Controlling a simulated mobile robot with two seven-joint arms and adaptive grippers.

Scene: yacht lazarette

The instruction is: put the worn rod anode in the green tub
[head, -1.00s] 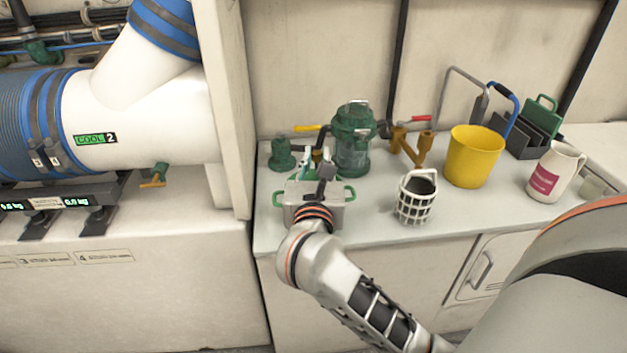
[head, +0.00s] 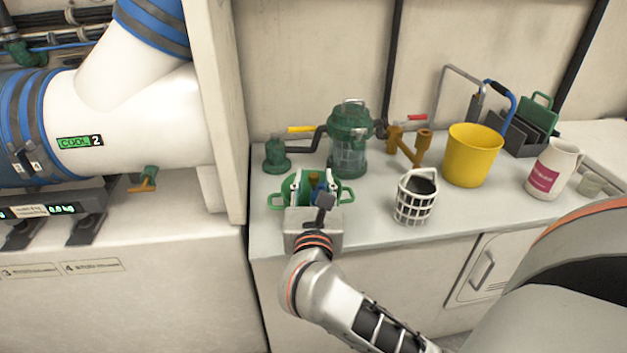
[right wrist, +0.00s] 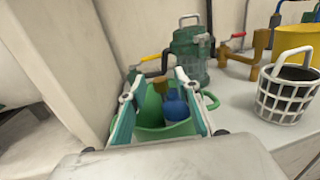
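The green tub (head: 345,192) stands on the counter at the front left, with a looped handle on each side. In the right wrist view its green wall (right wrist: 165,132) shows between my fingers. My right gripper (head: 313,178) is over the tub, its two fingers apart, with a clear gap in the right wrist view (right wrist: 157,82). A blue piece (right wrist: 175,108) and a small brownish piece (right wrist: 160,88) show low between the fingers, seemingly inside the tub. I cannot tell whether either belongs to the worn rod anode. My left gripper is out of view.
A green strainer (head: 350,140) stands behind the tub, with a small green fitting (head: 276,155) to its left. A white basket (head: 414,198), bronze fitting (head: 408,147), yellow bucket (head: 472,155) and white jug (head: 553,170) stand to the right. A wall panel edge (head: 222,110) is close on the left.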

